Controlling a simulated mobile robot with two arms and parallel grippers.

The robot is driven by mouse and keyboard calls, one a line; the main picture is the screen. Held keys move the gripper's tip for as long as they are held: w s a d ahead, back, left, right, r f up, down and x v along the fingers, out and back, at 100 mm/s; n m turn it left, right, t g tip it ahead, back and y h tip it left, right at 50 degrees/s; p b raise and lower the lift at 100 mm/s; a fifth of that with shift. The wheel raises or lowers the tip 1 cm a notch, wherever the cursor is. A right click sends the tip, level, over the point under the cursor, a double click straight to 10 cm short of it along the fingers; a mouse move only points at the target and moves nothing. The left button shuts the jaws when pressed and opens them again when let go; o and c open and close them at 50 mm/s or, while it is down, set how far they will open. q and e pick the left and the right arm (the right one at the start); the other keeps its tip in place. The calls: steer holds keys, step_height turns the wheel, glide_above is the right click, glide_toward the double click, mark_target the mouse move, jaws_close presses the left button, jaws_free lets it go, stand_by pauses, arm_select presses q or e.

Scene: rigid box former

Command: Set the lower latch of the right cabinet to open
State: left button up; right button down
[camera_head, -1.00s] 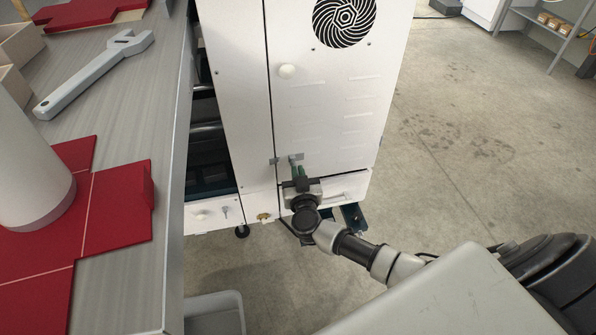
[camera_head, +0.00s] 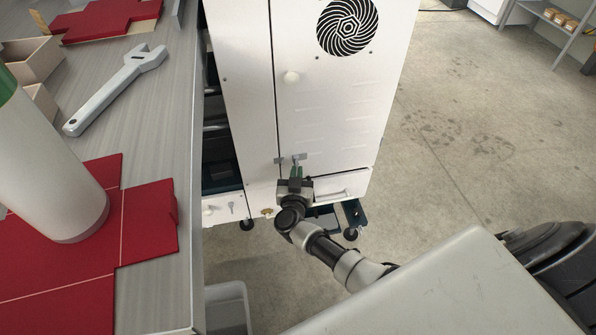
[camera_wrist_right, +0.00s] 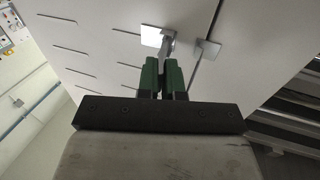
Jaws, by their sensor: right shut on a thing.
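The white cabinet (camera_head: 340,112) stands beyond the workbench, with its round fan grille facing me. Its lower latch (camera_head: 299,157) is a small grey metal piece at the door seam, low on the front. In the right wrist view the latch shows as a plate with a short lever (camera_wrist_right: 168,46), beside a second plate (camera_wrist_right: 209,50) across the seam. My right gripper (camera_head: 296,170) is at the latch. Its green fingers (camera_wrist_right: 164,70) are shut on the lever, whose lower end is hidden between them. My left gripper is not in view.
The workbench (camera_head: 165,110) at left carries a wrench (camera_head: 115,90), red cut-out sheets (camera_head: 148,222) and a pale cylinder (camera_head: 45,165). A grey bin (camera_head: 228,308) stands on the floor beside it. The concrete floor (camera_head: 470,130) at right is clear.

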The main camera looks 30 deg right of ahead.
steer(key=shift+h, duration=0.3)
steer(key=m+g+h, duration=0.2)
steer(key=a+m+g+h, duration=0.1)
steer(key=shift+w+b, duration=0.3)
steer(key=shift+w+a+r+h, duration=0.1)
steer(key=shift+w+a+h, duration=0.1)
steer(key=shift+h, duration=0.1)
steer(key=c, duration=1.3)
jaws_free()
steer(key=shift+a, duration=0.15)
